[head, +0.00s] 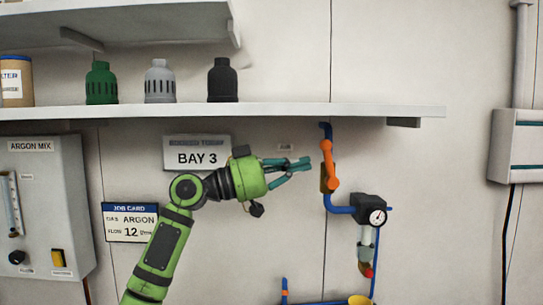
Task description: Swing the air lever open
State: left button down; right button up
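The orange air lever (328,163) is on the blue air pipe (325,134) below the shelf, to the right of the BAY 3 sign. It stands roughly upright, along the pipe, and leans slightly. A brass-coloured valve body (323,178) shows partly behind it. My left gripper (309,164) has a green body and teal fingers and points right at the lever. Its fingers come together at the tips with nothing seen between them. My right gripper is not in view.
A black regulator with a gauge (377,217) sits lower right on the pipe. The shelf (290,110) runs above my gripper and carries green, grey and black caps. An argon panel (40,205) is at left. The wall right of the lever is clear up to a grey box (515,150).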

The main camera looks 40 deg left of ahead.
aim_at(328, 154)
pick_arm(q)
jog(key=shift+p+x, duration=0.55)
jog(key=shift+x, duration=0.65)
jog(key=shift+w+d+r, duration=0.15)
jog(key=shift+d, duration=0.05)
jog(key=shift+w, duration=0.1)
jog(key=shift+w+d+r, duration=0.45)
jog(key=shift+w+d, duration=0.05)
jog(key=shift+d, duration=0.1)
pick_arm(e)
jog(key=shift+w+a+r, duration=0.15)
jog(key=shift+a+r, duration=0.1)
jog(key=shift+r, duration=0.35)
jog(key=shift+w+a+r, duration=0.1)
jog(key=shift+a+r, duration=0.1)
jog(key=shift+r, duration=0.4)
pick_arm(q)
jog(key=shift+d, duration=0.1)
